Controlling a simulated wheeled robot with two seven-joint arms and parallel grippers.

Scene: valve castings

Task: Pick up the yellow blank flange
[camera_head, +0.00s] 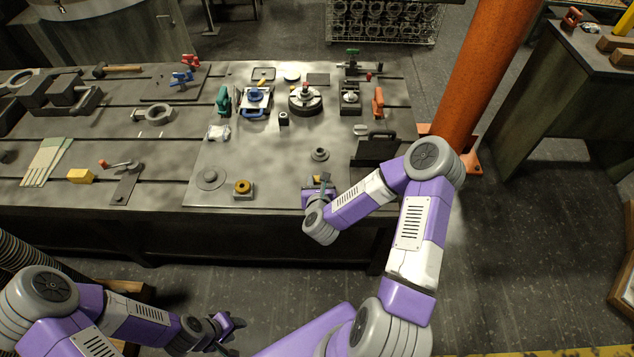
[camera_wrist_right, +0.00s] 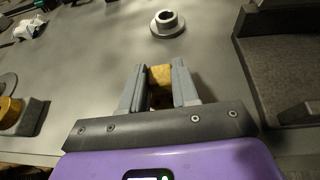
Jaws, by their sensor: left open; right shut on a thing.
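My right gripper (camera_head: 319,184) is over the front part of the grey plate on the bench. In the right wrist view its two grey fingers (camera_wrist_right: 158,88) are shut on a yellow piece, which I take for the yellow blank flange (camera_wrist_right: 160,74). Only part of that piece shows between the fingers; its full shape is hidden, and I cannot tell whether it touches the plate. My left gripper (camera_head: 228,326) is open and empty, low in front of the bench, away from the parts.
A yellow ring (camera_head: 243,186) sits on a grey block left of my right gripper. A small grey flanged part (camera_head: 319,154) stands just beyond it. A dark angled bracket (camera_head: 375,147) stands to the right. An orange column (camera_head: 478,75) rises beside the bench.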

